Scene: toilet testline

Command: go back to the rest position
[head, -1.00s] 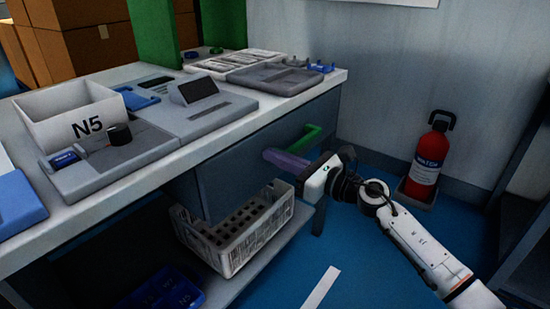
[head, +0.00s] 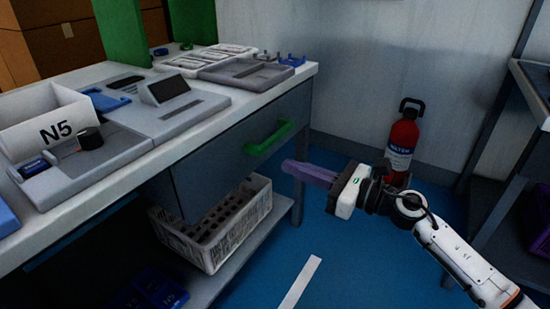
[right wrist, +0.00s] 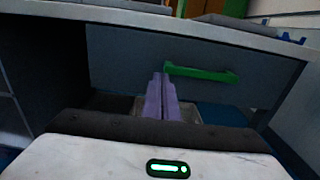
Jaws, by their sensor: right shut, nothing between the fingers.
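My right gripper (head: 290,168) is in the head view, to the right of the table's drawer front. Its purple fingers are shut together with nothing between them, and it is apart from the green drawer handle (head: 270,138). The right wrist view shows the closed purple fingers (right wrist: 162,85) pointing toward the grey drawer front (right wrist: 130,62), with the green handle (right wrist: 200,73) just right of the fingertips. The drawer appears shut. My left gripper is in neither view.
The table (head: 213,112) holds a white N5 box (head: 40,120) and grey devices. A white crate (head: 225,238) sits on the lower shelf. A red fire extinguisher (head: 402,142) stands by the wall behind my right arm. Blue floor is clear in front.

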